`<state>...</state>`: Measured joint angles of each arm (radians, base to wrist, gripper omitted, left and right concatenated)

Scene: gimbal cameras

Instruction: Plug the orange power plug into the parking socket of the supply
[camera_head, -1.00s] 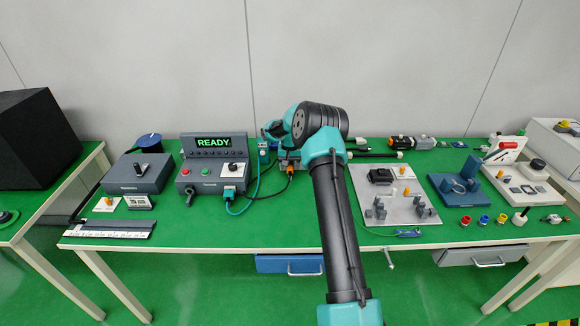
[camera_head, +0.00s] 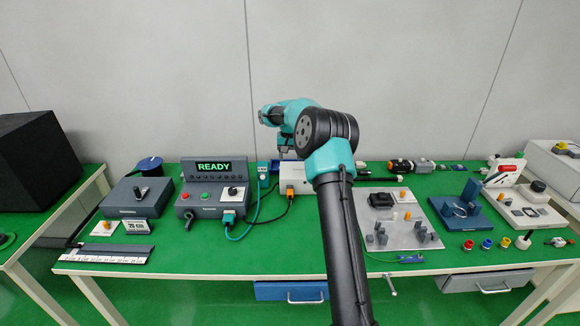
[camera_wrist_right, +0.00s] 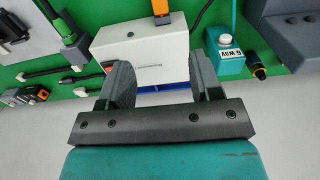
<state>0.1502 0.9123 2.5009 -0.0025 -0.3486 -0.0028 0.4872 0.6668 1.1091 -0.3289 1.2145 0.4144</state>
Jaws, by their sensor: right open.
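The white supply box (camera_head: 296,175) stands at the back middle of the bench. The orange power plug (camera_head: 290,191) sits at its front side, with a black cable running from it. In the right wrist view the orange plug (camera_wrist_right: 161,12) shows at the top edge, against the white supply box (camera_wrist_right: 145,55). A small dark round spot shows on the box; I cannot tell whether it is the parking socket. My right gripper (camera_head: 284,149) is above and behind the box. Its jaws (camera_wrist_right: 163,78) are open, with nothing between them. My left gripper is out of view.
A grey plate (camera_head: 405,235) with parts lies to the right. The front middle of the bench is clear.

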